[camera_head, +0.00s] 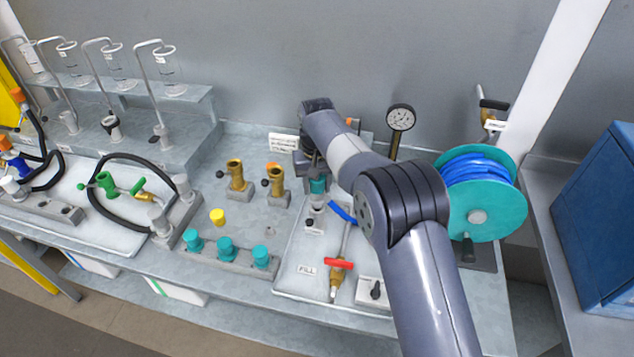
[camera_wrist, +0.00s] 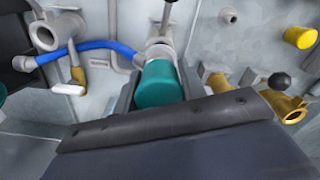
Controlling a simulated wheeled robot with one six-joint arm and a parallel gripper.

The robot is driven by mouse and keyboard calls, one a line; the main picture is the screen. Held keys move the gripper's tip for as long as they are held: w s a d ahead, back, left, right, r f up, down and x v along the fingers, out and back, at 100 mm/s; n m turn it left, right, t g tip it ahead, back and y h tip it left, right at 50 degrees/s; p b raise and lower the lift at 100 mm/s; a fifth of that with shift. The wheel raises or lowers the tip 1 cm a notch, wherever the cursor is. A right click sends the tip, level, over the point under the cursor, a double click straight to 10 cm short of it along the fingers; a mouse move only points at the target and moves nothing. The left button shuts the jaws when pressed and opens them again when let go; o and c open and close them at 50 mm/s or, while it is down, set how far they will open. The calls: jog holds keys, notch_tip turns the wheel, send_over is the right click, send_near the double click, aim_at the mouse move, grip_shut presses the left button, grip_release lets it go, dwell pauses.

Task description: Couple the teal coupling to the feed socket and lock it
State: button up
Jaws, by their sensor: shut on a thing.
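The teal coupling (camera_head: 318,186) is between the fingers of my gripper (camera_head: 314,174), which is shut on it and partly hidden behind my arm. In the wrist view the teal coupling (camera_wrist: 160,86) shows between the two dark fingers of my gripper (camera_wrist: 159,92). A pale grey metal fitting (camera_wrist: 160,52), perhaps the feed socket, is just beyond the coupling's end and in line with it. In the head view a pale fitting (camera_head: 316,208) stands just below the coupling. I cannot tell whether they touch or whether anything is locked.
A short blue hose (camera_head: 343,213) and a red-handled valve (camera_head: 338,264) are on the tray marked FILL. Several teal pieces (camera_head: 225,248) stand on a grey rack. Brass valves (camera_head: 236,174) are to the left. A gauge (camera_head: 400,119) and teal hose reel (camera_head: 488,218) are right of my arm.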

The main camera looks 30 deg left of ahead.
jog(key=shift+f, duration=0.15)
jog(key=shift+f+b, duration=0.5)
jog(key=shift+f, duration=0.5)
jog(key=shift+f, duration=0.35)
dwell(0.4)
jog(key=o, duration=1.3)
jog(key=shift+c, duration=0.5)
notch_tip(320, 180, up, 5)
jog(key=p, duration=0.4)
jog(key=shift+r, duration=2.5)
